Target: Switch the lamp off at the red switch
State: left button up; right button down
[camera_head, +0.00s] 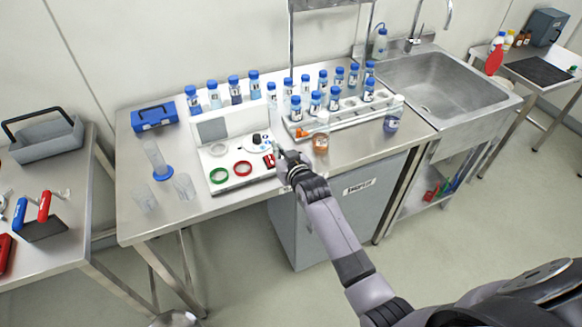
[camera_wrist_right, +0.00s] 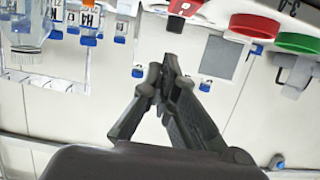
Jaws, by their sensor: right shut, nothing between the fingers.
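A white panel unit (camera_head: 200,163) with a grey screen (camera_head: 214,129) stands on the steel bench. A small red part, which looks like the red switch (camera_head: 268,160), is at the panel's right edge, right of the red ring. A red and black part in the right wrist view (camera_wrist_right: 187,7) may be the same switch, cut by the top edge. My right gripper (camera_head: 281,153) is shut and empty, close beside the switch. Its closed fingers also show in the right wrist view (camera_wrist_right: 160,78), apart from the red part. Whether the lamp is lit cannot be told. My left gripper is not in view.
A red ring (camera_head: 243,169) and a green ring (camera_head: 220,175) lie left of the switch. An amber jar (camera_head: 320,144) stands close to the right of my gripper. Blue-capped bottles (camera_head: 254,84) stand behind. Glassware (camera_head: 184,186) is at left, a sink (camera_head: 440,85) at right.

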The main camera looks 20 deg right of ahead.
pick_arm(q)
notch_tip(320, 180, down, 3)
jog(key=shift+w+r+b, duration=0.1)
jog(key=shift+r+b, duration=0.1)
jog(key=shift+b, duration=0.75)
pick_arm(e)
jog(key=s, duration=0.9)
jog(key=shift+s+d, duration=0.2)
jog(key=shift+f, duration=0.1)
